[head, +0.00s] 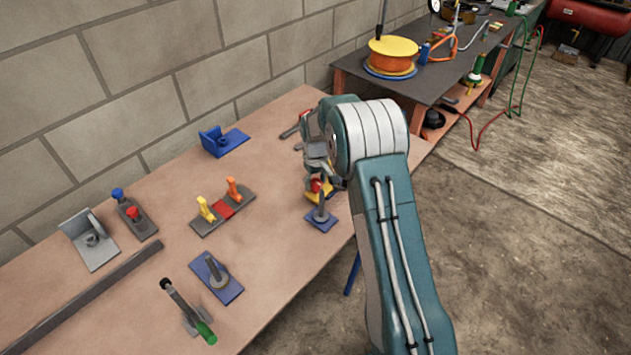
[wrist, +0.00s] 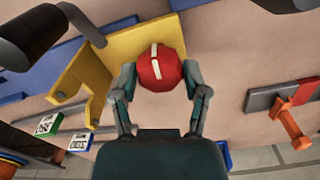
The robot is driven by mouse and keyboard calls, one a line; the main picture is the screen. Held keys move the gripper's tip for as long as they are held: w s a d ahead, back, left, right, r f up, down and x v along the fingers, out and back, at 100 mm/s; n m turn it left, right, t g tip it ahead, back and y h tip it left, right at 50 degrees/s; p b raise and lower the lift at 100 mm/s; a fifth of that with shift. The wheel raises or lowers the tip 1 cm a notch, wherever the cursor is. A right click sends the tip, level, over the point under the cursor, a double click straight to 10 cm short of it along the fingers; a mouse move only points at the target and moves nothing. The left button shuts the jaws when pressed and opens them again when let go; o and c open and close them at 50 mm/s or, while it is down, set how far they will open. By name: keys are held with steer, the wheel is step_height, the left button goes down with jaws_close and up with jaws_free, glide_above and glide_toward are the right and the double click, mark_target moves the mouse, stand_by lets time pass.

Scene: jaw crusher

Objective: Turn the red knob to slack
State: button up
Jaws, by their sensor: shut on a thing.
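The red knob (wrist: 160,68) is round with a white stripe across its face. It sits against a yellow bracket (wrist: 133,48) in the wrist view. My gripper (wrist: 160,80) has one finger on each side of the knob and is shut on it. In the wrist view the stripe runs nearly straight up and down, tilted slightly. In the head view the red knob (head: 316,186) is small and partly hidden by my gripper, above the yellow bracket (head: 322,196). No slack marking can be read.
A blue plate with a grey post (head: 321,217) stands just in front of the bracket. Left of it are a plate with yellow and orange levers (head: 223,207) and a blue bracket (head: 222,141). An orange reel (head: 392,52) stands on the farther bench.

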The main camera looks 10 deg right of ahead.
mark_target(315, 181)
steer(key=shift+s+f+n, duration=0.2)
steer(key=shift+f+n, duration=0.05)
steer(key=shift+n, duration=0.35)
steer(key=o, duration=1.1)
steer(key=shift+o, duration=0.2)
steer(key=shift+w+r, duration=0.1)
steer(key=shift+r, duration=0.05)
steer(key=shift+r, duration=0.2)
step_height(315, 181, up, 12)
steer(key=shift+f, duration=0.25)
steer(key=shift+w, duration=0.1)
